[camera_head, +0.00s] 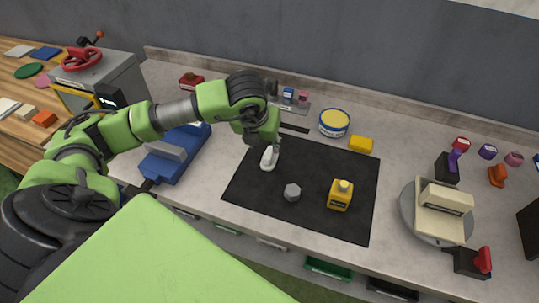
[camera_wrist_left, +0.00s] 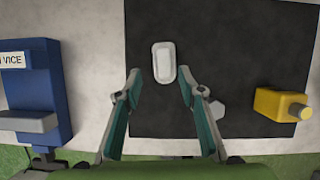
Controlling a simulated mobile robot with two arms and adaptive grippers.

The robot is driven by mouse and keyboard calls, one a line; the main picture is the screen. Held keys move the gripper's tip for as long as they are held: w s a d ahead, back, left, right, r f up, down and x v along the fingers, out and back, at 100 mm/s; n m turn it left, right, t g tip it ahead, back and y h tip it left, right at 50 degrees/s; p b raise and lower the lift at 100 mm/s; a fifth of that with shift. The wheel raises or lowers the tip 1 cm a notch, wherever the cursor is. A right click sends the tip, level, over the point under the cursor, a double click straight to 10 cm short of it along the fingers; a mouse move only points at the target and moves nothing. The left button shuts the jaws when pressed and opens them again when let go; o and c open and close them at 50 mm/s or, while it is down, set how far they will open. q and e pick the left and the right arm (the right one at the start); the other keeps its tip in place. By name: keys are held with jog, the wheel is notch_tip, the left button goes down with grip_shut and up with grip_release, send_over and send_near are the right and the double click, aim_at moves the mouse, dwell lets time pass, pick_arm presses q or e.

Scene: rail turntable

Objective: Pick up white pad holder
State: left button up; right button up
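The white pad holder (camera_head: 269,158) lies on the black mat (camera_head: 330,220), near the mat's upper left edge. In the left wrist view the white pad holder (camera_wrist_left: 164,61) is a rounded oblong with a raised rim. It sits ahead of and between the fingertips. My left gripper (camera_wrist_left: 157,80) is open, with a finger on either side and nothing held between them. In the head view my left gripper (camera_head: 274,147) hangs over the holder and partly hides its upper end. I cannot tell the exact height gap. My right gripper is not in view.
A blue vise (camera_head: 178,152) is at left. A turntable (camera_head: 408,212) is at right.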

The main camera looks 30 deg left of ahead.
aim_at(269, 152)
pick_arm(q)
jog(key=shift+x, duration=0.8)
jog(key=shift+w+d+f+p, duration=0.1)
jog(key=shift+f+p, duration=0.1)
jog(key=shift+p, duration=0.1)
jog(key=x, duration=0.1)
jog(key=p+x, duration=0.1)
jog(key=x, duration=0.1)
jog(key=p+x, duration=0.1)
jog(key=shift+w+d+f, duration=0.1)
jog(key=shift+w+d, duration=0.1)
jog(key=shift+w+f, duration=0.1)
jog(key=shift+f, duration=0.2)
jog(key=c, duration=0.8)
